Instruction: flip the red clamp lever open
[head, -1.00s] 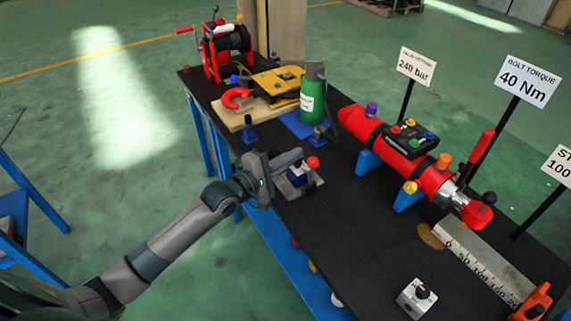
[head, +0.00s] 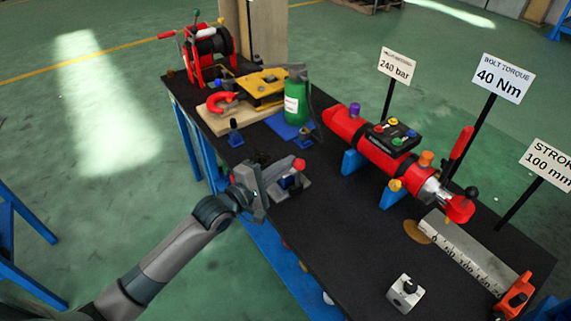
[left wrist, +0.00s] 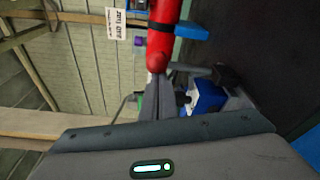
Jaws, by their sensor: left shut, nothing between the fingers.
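The clamp stands on the near left edge of the black table in the head view. It has a blue body (head: 288,183) on a grey plate, and its lever ends in a red knob (head: 299,164). My left gripper (head: 284,168) is shut and empty, with its fingertips close beside the red knob; I cannot tell whether they touch. In the left wrist view, the shut fingers (left wrist: 155,82) point at a red shape that may be the knob against the red cylinder. The blue body (left wrist: 205,97) lies right of them. The lever's arm is largely hidden. My right gripper is not in view.
A red cylinder (head: 362,140) on blue supports lies right of the clamp. A green bottle (head: 296,100) and a small blue-based post (head: 235,134) stand behind it. The black table top (head: 335,220) is clear in front of the clamp.

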